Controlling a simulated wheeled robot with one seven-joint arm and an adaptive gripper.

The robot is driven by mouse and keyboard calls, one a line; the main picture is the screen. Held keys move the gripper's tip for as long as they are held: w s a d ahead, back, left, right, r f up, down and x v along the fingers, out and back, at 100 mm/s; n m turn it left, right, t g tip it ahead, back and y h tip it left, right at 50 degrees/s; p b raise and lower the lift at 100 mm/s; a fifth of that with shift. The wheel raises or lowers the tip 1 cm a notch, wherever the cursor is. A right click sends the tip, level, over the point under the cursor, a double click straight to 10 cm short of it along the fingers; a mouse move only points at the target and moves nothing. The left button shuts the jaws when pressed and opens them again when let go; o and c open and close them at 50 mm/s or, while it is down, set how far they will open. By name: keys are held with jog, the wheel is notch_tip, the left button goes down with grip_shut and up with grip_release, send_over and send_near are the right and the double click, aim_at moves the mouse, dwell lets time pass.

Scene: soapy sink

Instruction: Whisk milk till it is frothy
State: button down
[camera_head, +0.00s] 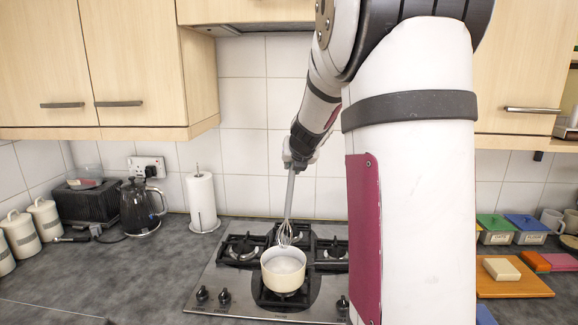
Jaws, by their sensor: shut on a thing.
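My gripper (291,162) is shut on the top of a whisk (289,200). The whisk hangs nearly upright, wires down. Its wire end appears at the pan's far rim; I cannot tell whether it is inside or behind the pan. My arm hides the area to the right of the hob.
A paper towel roll (202,201), black kettle (138,208) and toaster (88,203) stand left of the hob. Cupboards (105,65) hang above. Boards (512,281) and lidded tubs (525,228) lie at the right. The counter at front left is clear.

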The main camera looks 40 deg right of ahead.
jog(key=shift+f+b, duration=1.4)
jog(key=shift+b, duration=1.1)
notch_tip(320, 180, down, 7)
jog(key=b, duration=0.8)
jog(key=shift+f+b, duration=0.15)
jog(key=shift+b, duration=0.15)
jog(key=shift+d, duration=0.15)
